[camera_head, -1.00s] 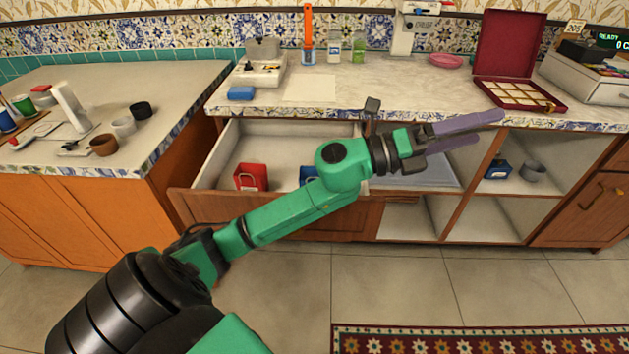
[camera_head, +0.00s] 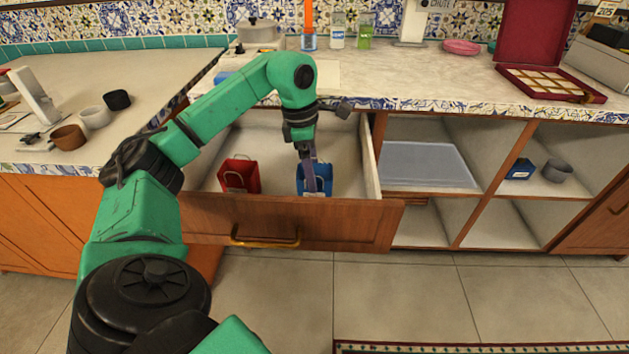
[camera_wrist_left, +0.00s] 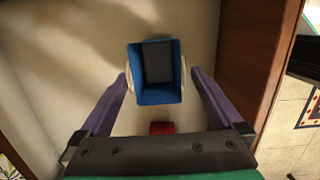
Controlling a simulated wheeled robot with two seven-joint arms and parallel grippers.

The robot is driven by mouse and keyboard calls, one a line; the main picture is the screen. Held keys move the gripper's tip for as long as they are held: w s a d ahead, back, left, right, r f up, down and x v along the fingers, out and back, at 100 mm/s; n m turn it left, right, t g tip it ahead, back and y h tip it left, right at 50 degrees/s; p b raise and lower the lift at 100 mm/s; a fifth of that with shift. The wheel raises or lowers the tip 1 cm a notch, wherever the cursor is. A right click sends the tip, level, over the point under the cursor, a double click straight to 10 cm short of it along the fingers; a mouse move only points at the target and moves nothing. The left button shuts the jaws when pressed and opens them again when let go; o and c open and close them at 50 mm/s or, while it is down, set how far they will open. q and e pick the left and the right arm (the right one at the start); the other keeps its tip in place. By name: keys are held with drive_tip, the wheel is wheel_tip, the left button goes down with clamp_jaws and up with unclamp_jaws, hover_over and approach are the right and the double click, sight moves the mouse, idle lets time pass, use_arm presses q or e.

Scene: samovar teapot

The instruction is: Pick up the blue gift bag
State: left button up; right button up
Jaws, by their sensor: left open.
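The blue gift bag (camera_head: 326,182) stands in the open drawer, on its right part, with a pale handle on its front. In the left wrist view the bag (camera_wrist_left: 154,98) is seen from above, its open top facing the camera. My left gripper (camera_head: 311,183) points down into the drawer at the bag and partly covers it. In the left wrist view my left gripper (camera_wrist_left: 157,78) is open, with one purple finger at each side of the bag; I cannot tell whether they touch it. My right gripper is not in view.
A red gift bag (camera_head: 239,175) stands left of the blue one in the drawer. The drawer front (camera_head: 290,222) with its brass handle rises before both bags. The counter edge (camera_head: 440,107) overhangs behind. Open shelves (camera_head: 487,222) lie to the right.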

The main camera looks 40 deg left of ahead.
use_arm(q)
drive_tip(key=f, duration=0.3)
drive_tip(key=w+f, duration=0.1)
drive_tip(key=f, duration=0.1)
drive_tip(key=shift+d+f+b, duration=0.15)
drive_tip(key=shift+d+b, duration=0.1)
drive_tip(key=shift+b, duration=0.15)
drive_tip(key=c, duration=1.3)
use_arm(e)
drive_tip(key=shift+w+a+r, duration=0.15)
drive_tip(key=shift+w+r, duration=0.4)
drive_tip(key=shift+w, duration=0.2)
use_arm(q)
drive_tip(key=shift+r, duration=0.25)
